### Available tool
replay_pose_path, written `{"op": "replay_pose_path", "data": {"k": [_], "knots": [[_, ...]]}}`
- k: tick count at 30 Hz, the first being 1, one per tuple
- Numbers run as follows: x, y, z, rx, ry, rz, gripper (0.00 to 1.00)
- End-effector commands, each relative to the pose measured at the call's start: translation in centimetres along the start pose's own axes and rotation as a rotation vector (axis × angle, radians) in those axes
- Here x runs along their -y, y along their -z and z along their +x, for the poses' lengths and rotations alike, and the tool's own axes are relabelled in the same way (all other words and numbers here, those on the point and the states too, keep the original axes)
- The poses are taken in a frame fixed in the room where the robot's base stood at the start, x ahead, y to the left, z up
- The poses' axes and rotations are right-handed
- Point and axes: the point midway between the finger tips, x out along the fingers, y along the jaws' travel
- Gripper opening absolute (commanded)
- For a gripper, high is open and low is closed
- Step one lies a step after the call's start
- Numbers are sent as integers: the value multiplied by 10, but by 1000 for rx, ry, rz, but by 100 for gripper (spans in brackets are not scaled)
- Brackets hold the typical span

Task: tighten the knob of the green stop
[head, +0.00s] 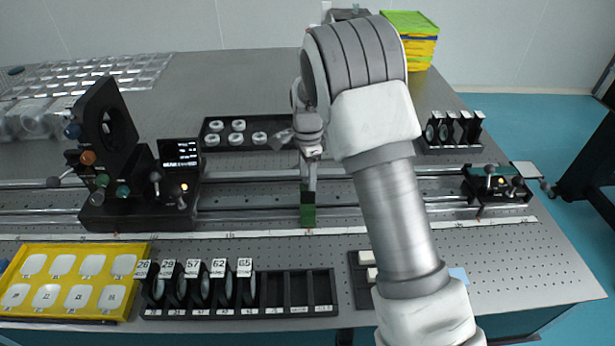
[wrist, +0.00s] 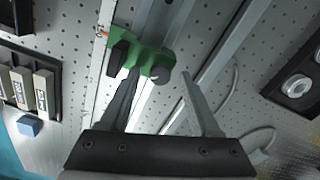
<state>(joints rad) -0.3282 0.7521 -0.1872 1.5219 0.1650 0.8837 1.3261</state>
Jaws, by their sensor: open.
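The green stop (head: 307,215) sits at the front rail in the middle of the table, below my gripper (head: 309,180) in the head view. In the wrist view the green stop (wrist: 152,60) lies just beyond the fingertips. A dark grey rounded part that looks like its knob (wrist: 162,76) shows between the fingertips of my gripper (wrist: 160,75). A second black part (wrist: 118,52) is at the stop's left end. My gripper is open. The left finger overlaps the stop in the picture; I cannot tell whether it touches. The right finger is apart from it.
Long metal rails (head: 250,214) cross the perforated table. A black optical device (head: 115,150) stands left, and a small carriage (head: 497,185) sits on the rails at right. A lens rack (head: 285,310) and yellow tray (head: 130,252) line the front. A dark tray (head: 215,141) lies behind.

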Motion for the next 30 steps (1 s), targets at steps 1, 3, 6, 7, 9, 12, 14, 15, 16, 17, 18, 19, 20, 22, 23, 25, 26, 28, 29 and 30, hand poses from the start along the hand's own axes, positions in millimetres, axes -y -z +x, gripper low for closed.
{"op": "replay_pose_path", "data": {"k": [1,3,6,7,9,12,14,15,16,17,18,19,20,22,23,25,26,28,29,30], "knots": [[0,0,2,0,0,0,63],[0,0,2,0,1,0,63],[0,0,2,0,1,0,63],[0,0,2,0,1,0,63],[0,0,2,0,1,0,59],[0,0,2,0,1,0,41],[0,0,2,0,1,0,31],[0,0,2,0,1,0,23],[0,0,2,0,1,0,18],[0,0,2,0,1,0,13],[0,0,2,0,1,0,5],[0,0,2,0,1,0,0],[0,0,2,0,1,0,0],[0,0,2,0,1,0,0],[0,0,2,0,1,0,0],[0,0,1,0,1,-1,0],[0,0,1,0,1,-2,0],[0,0,1,0,1,-9,0],[0,0,1,0,1,-14,0],[0,0,1,0,1,-22,0]]}}
